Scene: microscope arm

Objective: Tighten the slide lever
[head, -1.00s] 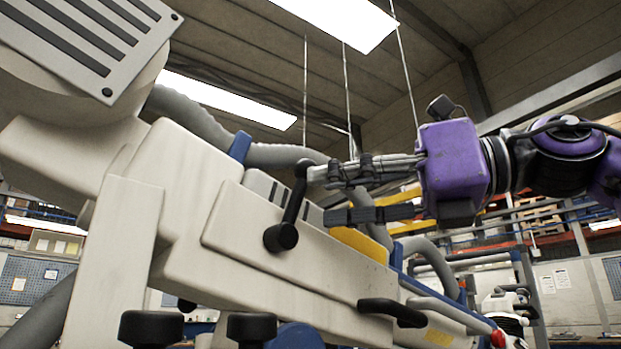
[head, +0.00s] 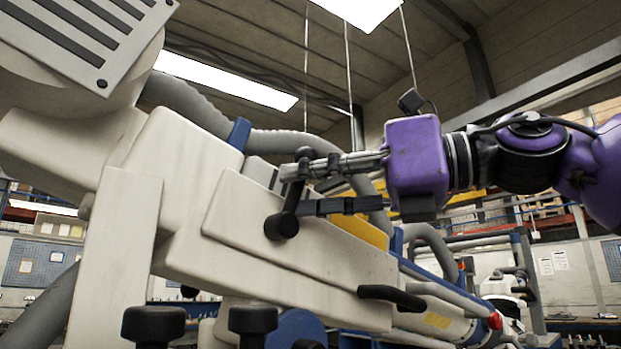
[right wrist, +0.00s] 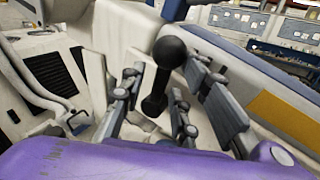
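The slide lever (head: 281,226), a black stem with a round knob, sits on the side of the pale microscope arm (head: 300,262). In the head view it stands upright with a slight lean to the right. In the right wrist view the lever (right wrist: 168,54) stands between the two fingers. My right gripper (head: 298,187) comes from the right, its fingers above and below each other at the lever's upper part. It is open, with a gap between the fingers in the right wrist view (right wrist: 168,105). Whether a finger touches the stem is hard to tell. My left gripper is not in view.
A second black handle (head: 391,296) sticks out lower on the microscope arm. Two black knobs (head: 253,320) stand at the bottom. A grey corrugated hose (head: 190,102) runs behind the arm. A yellow part (head: 360,231) lies just below the gripper.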

